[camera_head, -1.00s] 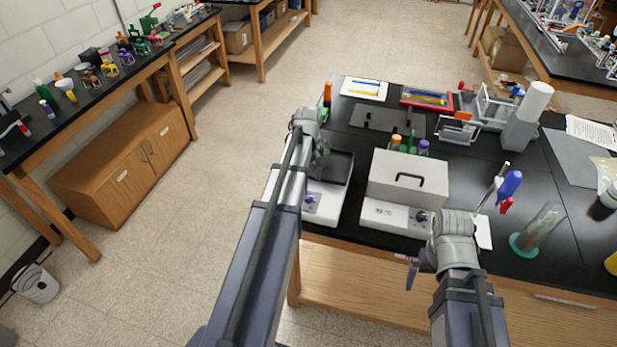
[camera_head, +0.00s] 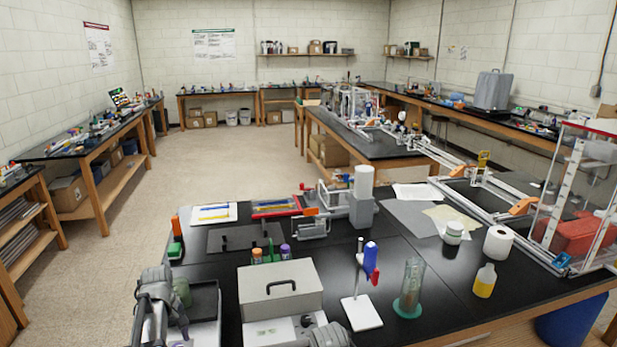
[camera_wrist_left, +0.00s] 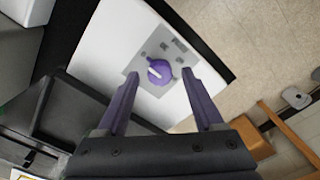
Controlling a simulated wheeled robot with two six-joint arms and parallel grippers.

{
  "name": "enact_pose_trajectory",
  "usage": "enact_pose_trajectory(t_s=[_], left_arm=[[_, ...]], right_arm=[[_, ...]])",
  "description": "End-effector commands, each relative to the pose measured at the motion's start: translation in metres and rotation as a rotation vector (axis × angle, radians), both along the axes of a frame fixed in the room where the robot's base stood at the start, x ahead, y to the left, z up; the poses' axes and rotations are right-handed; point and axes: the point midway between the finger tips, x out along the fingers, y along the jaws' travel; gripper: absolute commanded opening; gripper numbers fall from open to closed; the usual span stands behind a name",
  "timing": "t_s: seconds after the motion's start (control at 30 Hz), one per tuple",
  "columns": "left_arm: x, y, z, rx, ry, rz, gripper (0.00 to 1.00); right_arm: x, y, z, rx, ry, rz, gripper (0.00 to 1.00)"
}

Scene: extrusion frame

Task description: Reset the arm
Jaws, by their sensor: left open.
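My left gripper (camera_wrist_left: 160,76) is open and empty in the left wrist view, with two purple fingers apart. Beyond its fingertips is a white bench device (camera_wrist_left: 105,45) with a purple knob (camera_wrist_left: 159,71) on a grey panel. The knob appears between the fingertips; I cannot tell how far below them it is. In the head view my left arm's wrist (camera_head: 155,300) is at the lower left, beside the device's dark top (camera_head: 203,302). My right arm's wrist (camera_head: 325,337) just shows at the bottom edge, and its gripper fingers are out of frame.
On the black bench (camera_head: 400,265) a grey-white box with a handle (camera_head: 280,290) stands between the arms. To its right are a stand with a blue clamp (camera_head: 370,258), a glass cylinder (camera_head: 411,285) and a yellow bottle (camera_head: 485,281). Open floor (camera_head: 165,200) lies to the left.

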Motion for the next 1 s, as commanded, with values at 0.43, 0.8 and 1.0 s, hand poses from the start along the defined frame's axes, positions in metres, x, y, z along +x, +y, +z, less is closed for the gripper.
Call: enact_pose_trajectory(t_s=[0.43,0.8,1.0], left_arm=[[0.0,0.0,-0.012,0.0,0.0,-0.001,0.69],[0.0,0.0,0.014,0.0,0.0,0.0,0.69],[0.0,0.0,0.039,0.0,0.0,0.0,0.69]], right_arm=[[0.0,0.0,-0.012,0.0,0.0,-0.001,1.0],[0.0,0.0,0.014,0.0,0.0,0.0,1.0],[0.0,0.0,0.039,0.0,0.0,0.0,1.0]])
